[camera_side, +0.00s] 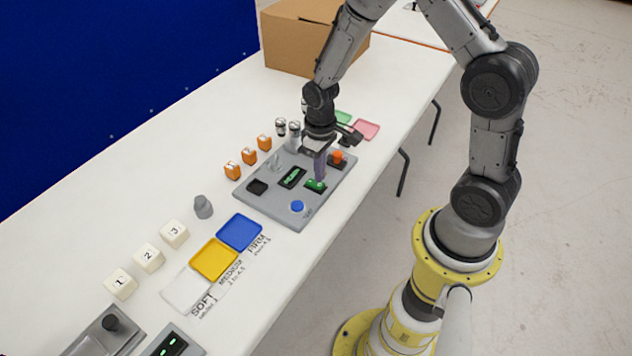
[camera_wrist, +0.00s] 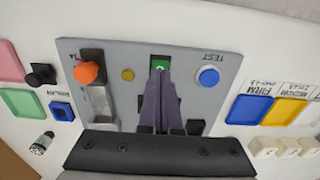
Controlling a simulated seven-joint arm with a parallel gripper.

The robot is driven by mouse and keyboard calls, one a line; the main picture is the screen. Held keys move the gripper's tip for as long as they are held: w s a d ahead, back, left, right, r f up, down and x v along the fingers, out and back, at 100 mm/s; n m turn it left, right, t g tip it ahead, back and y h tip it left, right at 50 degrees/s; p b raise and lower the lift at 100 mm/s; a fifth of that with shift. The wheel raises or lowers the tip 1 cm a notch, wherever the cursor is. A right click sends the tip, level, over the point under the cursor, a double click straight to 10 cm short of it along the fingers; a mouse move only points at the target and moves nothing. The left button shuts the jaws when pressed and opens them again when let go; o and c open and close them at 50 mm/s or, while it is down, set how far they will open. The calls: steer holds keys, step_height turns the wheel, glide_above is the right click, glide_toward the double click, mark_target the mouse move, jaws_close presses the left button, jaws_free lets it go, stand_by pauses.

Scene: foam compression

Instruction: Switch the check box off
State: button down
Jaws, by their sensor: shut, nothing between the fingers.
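The check box is a grey panel (camera_side: 270,207) lying on the white table; it also shows in the wrist view (camera_wrist: 226,60). Its green switch (camera_side: 316,186) is on the near side, and part of it shows beyond my fingertips in the wrist view (camera_wrist: 160,63). A dark display (camera_side: 292,178) shows lit green characters. A blue TEST button (camera_side: 297,206) and an orange knob (camera_side: 337,157) flank the switch. My gripper (camera_side: 320,179) is shut and empty, pointing down at the switch; its fingers (camera_wrist: 160,82) partly cover it. I cannot tell whether they touch it.
Orange blocks (camera_side: 249,158) stand left of the panel. Blue (camera_side: 240,232) and yellow (camera_side: 213,259) trays, a grey weight (camera_side: 203,206) and white numbered cubes (camera_side: 148,257) are toward the front. A cardboard box (camera_side: 290,45) stands at the back.

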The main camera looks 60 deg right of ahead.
steer(key=shift+f, duration=0.95)
stand_by(0.6)
steer(key=shift+r, duration=3.55)
step_height(320, 180, up, 6)
steer(key=t, duration=0.2)
glide_above(312, 185)
steer(key=s+a+r+t, duration=0.2)
steer(key=s+r+t, duration=0.15)
steer(key=r, duration=0.85)
steer(key=s+a+r, duration=0.2)
steer(key=s, duration=1.4)
steer(key=shift+r, duration=0.25)
